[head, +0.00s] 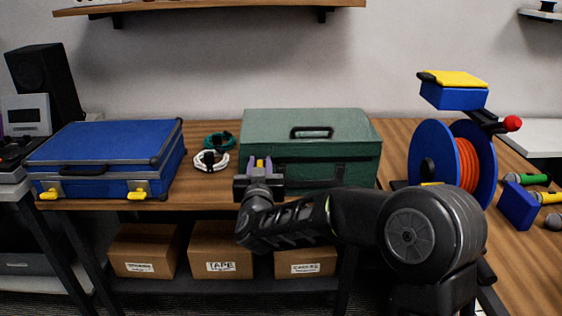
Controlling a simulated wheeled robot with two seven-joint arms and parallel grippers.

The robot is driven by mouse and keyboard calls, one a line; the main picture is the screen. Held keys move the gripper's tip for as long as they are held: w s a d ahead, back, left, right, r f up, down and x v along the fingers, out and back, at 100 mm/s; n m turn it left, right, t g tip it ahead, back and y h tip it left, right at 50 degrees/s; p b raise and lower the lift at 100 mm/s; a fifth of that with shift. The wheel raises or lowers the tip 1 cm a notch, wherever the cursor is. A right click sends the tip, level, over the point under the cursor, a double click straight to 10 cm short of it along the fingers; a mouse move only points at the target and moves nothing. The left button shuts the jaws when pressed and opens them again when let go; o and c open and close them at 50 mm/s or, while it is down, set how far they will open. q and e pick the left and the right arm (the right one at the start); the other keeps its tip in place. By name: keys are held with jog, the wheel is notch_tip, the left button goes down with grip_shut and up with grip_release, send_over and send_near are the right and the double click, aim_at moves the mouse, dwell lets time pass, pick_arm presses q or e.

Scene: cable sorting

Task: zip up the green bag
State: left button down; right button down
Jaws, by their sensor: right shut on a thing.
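The green bag (306,126) stands on the wooden table in the middle of the head view. It is box-shaped, its top lies flat and its black handle (311,132) is on the upper side. A dark seam runs along its front. My right gripper (260,165) is at the bag's front left corner. The gripper and wrist hide the bag's lower left front, so I cannot tell how far the zip is closed. My left gripper is not in view.
A blue case (105,150) with yellow latches stands left, with white (211,161) and green (219,140) cable coils beside it. A blue cable reel (431,150) with orange cable stands right of the bag. Microphones (527,179) lie farther right. Cardboard boxes (221,250) sit on the lower shelf.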

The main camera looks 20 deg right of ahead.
jog(key=shift+a, duration=0.3)
jog(key=c, duration=1.4)
grip_release()
jog(key=shift+w+a, duration=0.1)
jog(key=shift+w, duration=0.05)
jog(key=shift+o, duration=0.2)
jog(key=v, duration=0.7)
jog(key=shift+s, duration=0.4)
jog(key=shift+a, duration=0.1)
